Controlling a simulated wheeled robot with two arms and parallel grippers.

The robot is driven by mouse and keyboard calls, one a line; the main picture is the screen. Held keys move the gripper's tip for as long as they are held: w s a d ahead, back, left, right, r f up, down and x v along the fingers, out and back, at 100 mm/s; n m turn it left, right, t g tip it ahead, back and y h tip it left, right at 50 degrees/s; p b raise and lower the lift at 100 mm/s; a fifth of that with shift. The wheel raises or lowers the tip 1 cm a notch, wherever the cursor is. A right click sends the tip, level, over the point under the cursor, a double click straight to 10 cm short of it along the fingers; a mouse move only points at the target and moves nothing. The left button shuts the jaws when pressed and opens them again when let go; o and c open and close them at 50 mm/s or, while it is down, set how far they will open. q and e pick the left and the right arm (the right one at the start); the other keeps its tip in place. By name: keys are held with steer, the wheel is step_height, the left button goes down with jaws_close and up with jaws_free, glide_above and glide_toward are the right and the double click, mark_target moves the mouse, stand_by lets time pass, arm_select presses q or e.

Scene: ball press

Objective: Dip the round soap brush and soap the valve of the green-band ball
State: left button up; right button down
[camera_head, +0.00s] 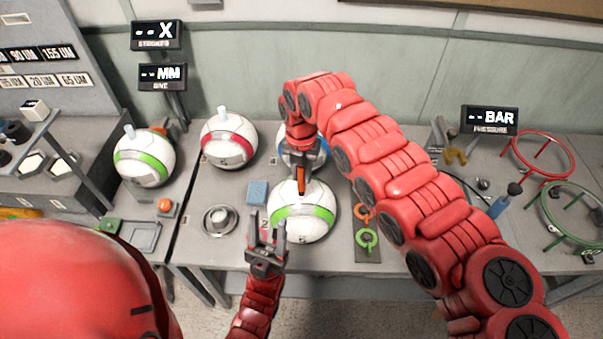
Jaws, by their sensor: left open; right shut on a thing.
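A white ball with a green band (318,213) sits on the bench at the centre. My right gripper (301,168) points down over the top of this ball and is shut on a thin orange-brown handle (301,181), probably the brush. The brush head and the valve cannot be made out, nor whether they touch. My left gripper (267,232) is open and empty, at the lower left of that ball. A second green-band ball (143,160) sits at the left of the bench. A round metal dish (219,220) stands left of the centre ball; its contents are unclear.
A red-band ball (228,143) and a mostly hidden blue-band ball (288,156) stand behind. A blue block (257,192) lies near the dish. Orange and green ring tags (366,238) lie right of the centre ball. Red and green hoop stands (573,213) are at the far right.

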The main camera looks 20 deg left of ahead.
steer(key=shift+f+b, duration=0.75)
steer(key=shift+r, duration=0.2)
steer(key=shift+r, duration=3.35)
